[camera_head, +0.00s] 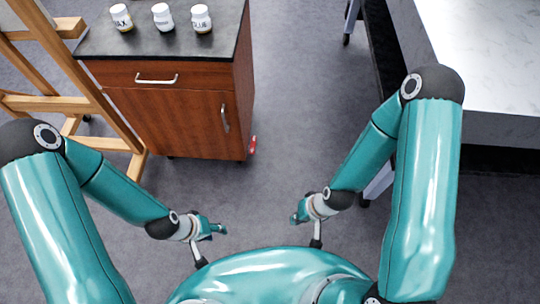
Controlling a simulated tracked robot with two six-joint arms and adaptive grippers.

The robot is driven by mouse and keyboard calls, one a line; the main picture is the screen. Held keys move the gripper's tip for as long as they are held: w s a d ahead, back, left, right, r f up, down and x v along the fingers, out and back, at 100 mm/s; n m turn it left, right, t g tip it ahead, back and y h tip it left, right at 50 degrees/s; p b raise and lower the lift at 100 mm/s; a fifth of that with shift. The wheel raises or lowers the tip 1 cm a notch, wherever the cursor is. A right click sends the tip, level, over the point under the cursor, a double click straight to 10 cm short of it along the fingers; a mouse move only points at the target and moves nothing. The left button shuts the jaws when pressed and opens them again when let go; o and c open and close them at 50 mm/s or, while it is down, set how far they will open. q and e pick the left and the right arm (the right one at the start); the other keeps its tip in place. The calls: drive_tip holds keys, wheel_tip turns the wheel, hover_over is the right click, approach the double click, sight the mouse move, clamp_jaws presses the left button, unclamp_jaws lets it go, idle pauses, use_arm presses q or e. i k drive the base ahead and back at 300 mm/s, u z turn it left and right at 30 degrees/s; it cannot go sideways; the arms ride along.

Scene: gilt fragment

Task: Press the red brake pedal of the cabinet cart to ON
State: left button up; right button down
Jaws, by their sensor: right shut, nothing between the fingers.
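The cabinet cart (165,110) stands at the upper left, with a brown wooden body, a dark top, a drawer and a door with metal handles. A red pedal (252,145) shows low at its right side, near the floor. It is small, and I cannot read any marking or tell its position. My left gripper (218,229) is in front of the cart, nearer to me and apart from the pedal; its finger opening is unclear. My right gripper (297,215) is shut and empty, to the right of and nearer to me than the pedal, touching nothing.
Several white jars (162,17) stand on the cart top. A wooden easel (95,100) stands close along the cart's left side. A white marble-topped table (490,60) is at the right. Grey carpet (300,110) between cart and table is clear.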

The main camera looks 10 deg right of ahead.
sight(252, 147)
drive_tip(key=u, duration=0.15)
drive_tip(key=i, duration=0.9)
drive_tip(key=z, duration=0.15)
drive_tip(key=k, duration=0.95)
drive_tip(key=u, duration=0.15)
drive_tip(key=i, duration=1)
drive_tip(key=z, duration=0.05)
